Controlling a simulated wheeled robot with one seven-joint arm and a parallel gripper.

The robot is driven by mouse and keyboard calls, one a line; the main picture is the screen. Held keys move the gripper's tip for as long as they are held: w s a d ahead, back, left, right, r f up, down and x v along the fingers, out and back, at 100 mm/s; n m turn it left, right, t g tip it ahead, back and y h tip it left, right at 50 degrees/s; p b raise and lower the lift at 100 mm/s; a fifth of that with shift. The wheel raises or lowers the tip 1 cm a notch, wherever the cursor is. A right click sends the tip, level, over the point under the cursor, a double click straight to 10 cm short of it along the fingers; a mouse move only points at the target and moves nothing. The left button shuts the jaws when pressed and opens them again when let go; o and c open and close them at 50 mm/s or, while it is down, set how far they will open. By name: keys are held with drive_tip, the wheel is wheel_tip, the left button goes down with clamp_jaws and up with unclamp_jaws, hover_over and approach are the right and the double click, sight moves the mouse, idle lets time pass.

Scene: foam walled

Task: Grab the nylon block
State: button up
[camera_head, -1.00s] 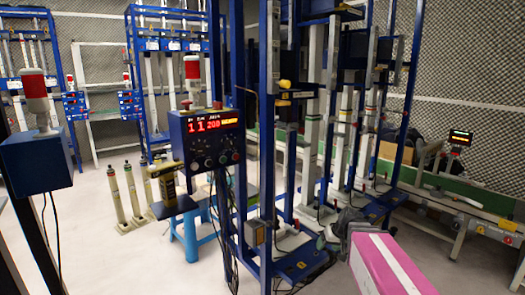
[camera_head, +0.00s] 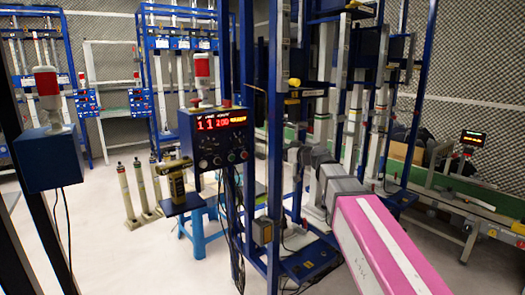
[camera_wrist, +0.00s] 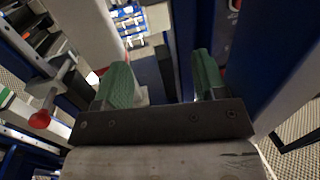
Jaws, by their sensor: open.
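I cannot pick out a nylon block with certainty in either view. A small yellow piece (camera_head: 294,83) sits on a blue shelf of the near frame in the head view, but I cannot tell what it is.
Blue posts of the near frame (camera_head: 274,130) stand close to my gripper. A control box (camera_head: 215,138) with a red display is at its left. An olive tool (camera_head: 176,183) rests above a blue stool (camera_head: 197,238). The pale floor (camera_head: 110,255) at left is fairly clear.

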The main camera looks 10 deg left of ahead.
sight(264, 146)
drive_tip(key=shift+x, duration=5.45)
drive_tip(key=shift+w+d, duration=0.1)
drive_tip(key=c, duration=1.2)
